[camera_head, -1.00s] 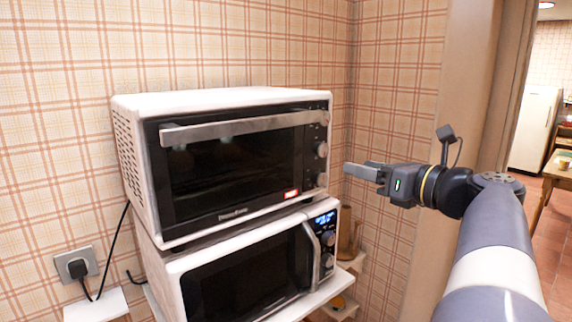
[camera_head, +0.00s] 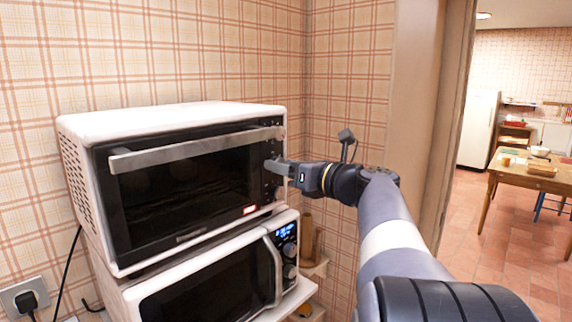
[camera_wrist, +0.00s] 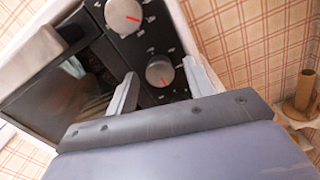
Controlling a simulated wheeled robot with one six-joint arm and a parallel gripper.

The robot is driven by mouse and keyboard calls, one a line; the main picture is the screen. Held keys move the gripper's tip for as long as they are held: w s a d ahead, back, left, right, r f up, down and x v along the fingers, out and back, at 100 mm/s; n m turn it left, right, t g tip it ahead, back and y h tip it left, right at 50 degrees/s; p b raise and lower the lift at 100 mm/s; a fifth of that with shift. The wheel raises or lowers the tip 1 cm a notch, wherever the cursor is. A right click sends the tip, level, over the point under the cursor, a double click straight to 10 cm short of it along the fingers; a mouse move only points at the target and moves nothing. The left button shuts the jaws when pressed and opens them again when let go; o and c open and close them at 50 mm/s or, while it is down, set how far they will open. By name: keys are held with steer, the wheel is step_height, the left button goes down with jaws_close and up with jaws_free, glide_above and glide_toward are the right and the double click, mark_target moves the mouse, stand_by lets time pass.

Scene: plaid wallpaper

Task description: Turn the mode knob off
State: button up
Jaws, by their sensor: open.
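The white and black toaster oven (camera_head: 165,116) stands on top of a microwave, with a column of knobs on its right panel. In the wrist view, one silver knob (camera_wrist: 160,71) with a red pointer mark lies between the fingertips of my gripper (camera_wrist: 161,76). A second silver knob (camera_wrist: 123,17) with a red mark is above it. Which one is the mode knob I cannot tell. My gripper (camera_head: 274,166) is open at the knob panel, a finger on each side of the knob; contact is not clear. In the head view it hides part of the panel.
The white microwave (camera_head: 200,290) sits below, with its handle and lit display on the right. The oven's handle bar (camera_head: 190,149) crosses its door. The plaid wall is close behind; a doorway opens right.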

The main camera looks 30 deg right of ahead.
steer(key=c, duration=1)
steer(key=shift+o, duration=0.2)
